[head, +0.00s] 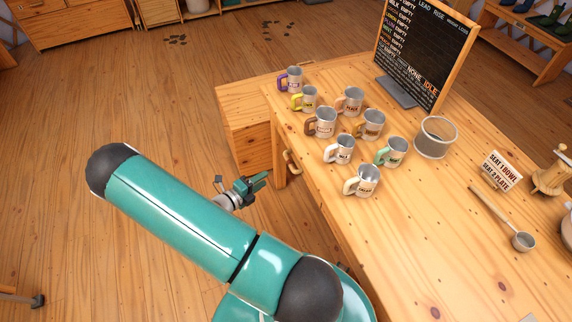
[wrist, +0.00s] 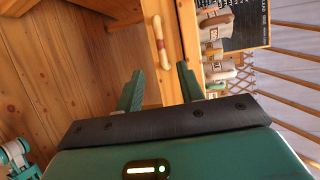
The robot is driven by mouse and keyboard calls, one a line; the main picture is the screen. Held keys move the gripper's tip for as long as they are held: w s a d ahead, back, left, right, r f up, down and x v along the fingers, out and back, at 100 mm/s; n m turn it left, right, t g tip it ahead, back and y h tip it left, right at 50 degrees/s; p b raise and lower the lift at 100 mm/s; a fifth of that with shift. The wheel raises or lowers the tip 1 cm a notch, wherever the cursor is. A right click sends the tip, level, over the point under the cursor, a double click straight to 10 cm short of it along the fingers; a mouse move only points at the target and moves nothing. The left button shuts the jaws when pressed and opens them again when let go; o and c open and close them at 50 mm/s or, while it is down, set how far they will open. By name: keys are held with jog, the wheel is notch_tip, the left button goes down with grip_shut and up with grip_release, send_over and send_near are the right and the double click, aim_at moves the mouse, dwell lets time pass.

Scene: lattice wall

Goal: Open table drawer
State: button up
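The wooden table (head: 430,235) has a light wooden drawer handle (head: 291,162) on its left side, just below the tabletop edge. In the wrist view the handle (wrist: 159,40) is a pale bar with a reddish band near its middle, on a wooden front. My gripper (head: 258,183) is to the left of the handle in the head view. In the wrist view my gripper (wrist: 160,85) is open, its two green fingers apart and nothing between them. The handle lies beyond the fingertips, apparently not touched. Most of the drawer front is hidden below the tabletop in the head view.
Several mugs (head: 340,150) stand near the table's left edge, above the handle. A menu board (head: 425,50), a mesh cylinder (head: 435,138), a small sign (head: 501,172) and a ladle (head: 522,241) are on the tabletop. A wooden box-like unit (head: 240,115) adjoins the table's far left.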

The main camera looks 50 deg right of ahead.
jog(key=x, duration=1.3)
jog(key=shift+c, duration=0.2)
grip_shut()
